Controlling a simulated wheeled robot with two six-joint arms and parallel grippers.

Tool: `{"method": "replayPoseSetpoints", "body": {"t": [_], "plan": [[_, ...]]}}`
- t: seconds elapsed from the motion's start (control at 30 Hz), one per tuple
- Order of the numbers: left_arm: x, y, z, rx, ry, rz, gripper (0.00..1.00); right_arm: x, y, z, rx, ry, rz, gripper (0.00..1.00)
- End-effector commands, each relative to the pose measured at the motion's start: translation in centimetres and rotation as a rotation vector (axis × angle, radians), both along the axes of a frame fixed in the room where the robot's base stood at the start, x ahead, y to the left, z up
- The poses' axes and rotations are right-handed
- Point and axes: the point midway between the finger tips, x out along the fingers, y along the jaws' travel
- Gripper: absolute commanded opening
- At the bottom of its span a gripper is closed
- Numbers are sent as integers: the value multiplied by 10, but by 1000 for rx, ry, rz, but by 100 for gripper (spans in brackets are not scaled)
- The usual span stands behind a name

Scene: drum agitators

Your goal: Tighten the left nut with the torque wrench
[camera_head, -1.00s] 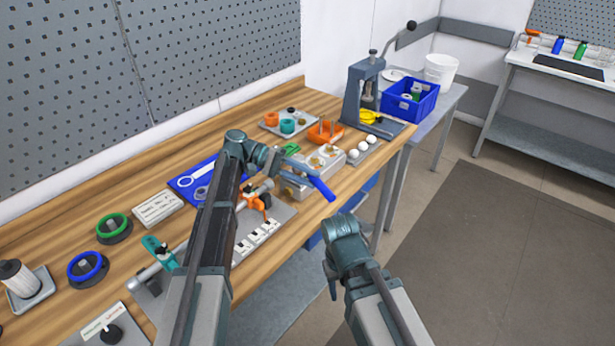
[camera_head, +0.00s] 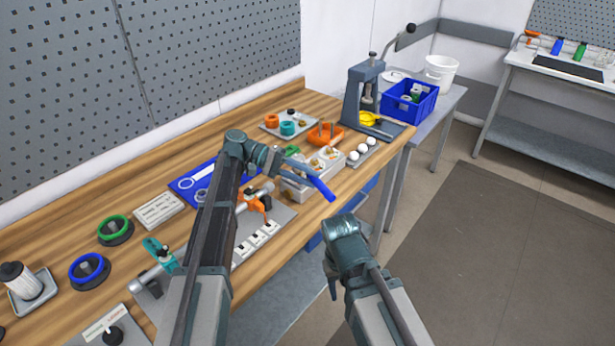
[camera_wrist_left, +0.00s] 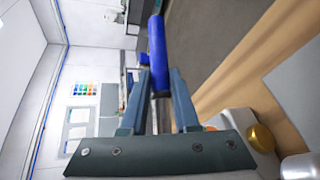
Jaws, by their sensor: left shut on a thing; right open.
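My left gripper (camera_head: 295,167) is shut on the blue handle (camera_head: 319,186) of a tool, likely the torque wrench. It holds the handle above the bench's front part, near the grey block. In the left wrist view the blue handle (camera_wrist_left: 157,55) sits between the two fingers of the left gripper (camera_wrist_left: 158,82). The tool's working end cannot be made out. A metal shaft assembly lies on the bench, with an orange clamp (camera_head: 257,203) and a teal clamp (camera_head: 157,248). The left nut cannot be picked out. My right gripper (camera_head: 338,230) is open and empty beyond the bench's front edge.
A blue mat (camera_head: 181,187) with a white wrench shape lies behind my left arm. Green (camera_head: 113,226) and blue (camera_head: 88,267) rings stand at left. A grey block with brass parts, a tray of white balls (camera_head: 362,150) and a press (camera_head: 357,95) stand to the right.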

Motion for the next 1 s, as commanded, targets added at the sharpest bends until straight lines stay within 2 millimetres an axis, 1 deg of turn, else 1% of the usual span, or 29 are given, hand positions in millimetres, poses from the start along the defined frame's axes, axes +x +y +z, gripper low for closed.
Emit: {"method": "replayPoseSetpoints", "body": {"t": [0.03,0.4,0.7,0.73,0.87,0.9,1.0], "plan": [[0,0,5,-1,-1,0,0,0,0,5,0,0,0,50],[0,0,26,-1,-1,0,0,0,0,26,0,0,0,50],[0,0,27,-1,-1,0,0,0,0,27,0,0,0,50],[0,0,27,-1,-1,0,25,0,0,27,0,0,0,50],[0,0,27,-1,-1,0,2,0,0,27,0,0,0,50],[0,0,27,-1,-1,0,0,0,0,27,0,0,0,50],[0,0,27,-1,-1,0,0,0,0,27,0,0,0,50]]}}
